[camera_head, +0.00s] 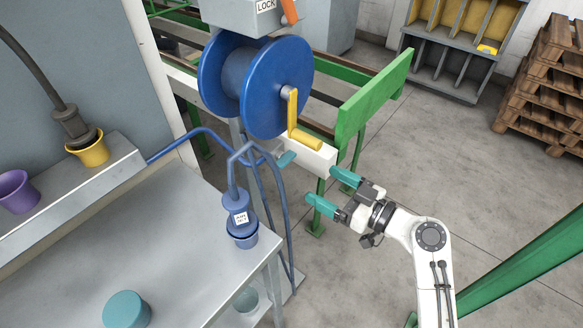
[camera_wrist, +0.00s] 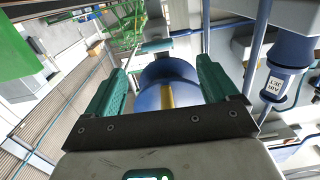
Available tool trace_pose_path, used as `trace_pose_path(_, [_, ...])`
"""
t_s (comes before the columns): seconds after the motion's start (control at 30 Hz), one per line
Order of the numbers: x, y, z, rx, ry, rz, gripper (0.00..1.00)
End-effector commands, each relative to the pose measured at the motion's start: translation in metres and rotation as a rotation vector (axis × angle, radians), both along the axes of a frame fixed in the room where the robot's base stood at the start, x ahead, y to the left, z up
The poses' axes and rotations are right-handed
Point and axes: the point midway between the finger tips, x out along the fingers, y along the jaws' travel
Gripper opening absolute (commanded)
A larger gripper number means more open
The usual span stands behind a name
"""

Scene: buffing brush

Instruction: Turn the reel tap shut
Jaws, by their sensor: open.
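The blue hose reel (camera_head: 275,90) stands at the upper middle of the head view, with a yellow crank (camera_head: 293,115) on its side. Below it a small teal lever (camera_head: 286,159), which looks like the reel tap, sits by the blue hose at the white beam. My gripper (camera_head: 321,186) is open and empty, its teal fingers pointing left towards the lever, with a gap between them. In the wrist view my open gripper (camera_wrist: 162,75) frames the blue reel (camera_wrist: 168,88) beyond the fingers. A pale teal bar (camera_wrist: 155,46) shows above the reel; I cannot tell if it is the lever.
A blue air-jet tool (camera_head: 238,215) hangs in a blue cup at the grey bench (camera_head: 185,245). Blue hoses hang below the reel. A green rail (camera_head: 530,255) runs at the right. The floor between is clear.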

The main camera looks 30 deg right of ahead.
Motion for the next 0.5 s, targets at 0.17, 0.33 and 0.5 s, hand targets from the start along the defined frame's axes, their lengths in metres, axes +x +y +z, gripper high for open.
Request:
trace_pose_path(0.17, [0.01, -0.002, 0.008, 0.006, -0.042, -0.013, 0.87])
trace_pose_path(0.33, [0.032, 0.008, 0.009, 0.004, -0.04, -0.01, 0.87])
trace_pose_path(0.5, [0.061, 0.021, 0.009, 0.004, -0.037, -0.01, 0.87])
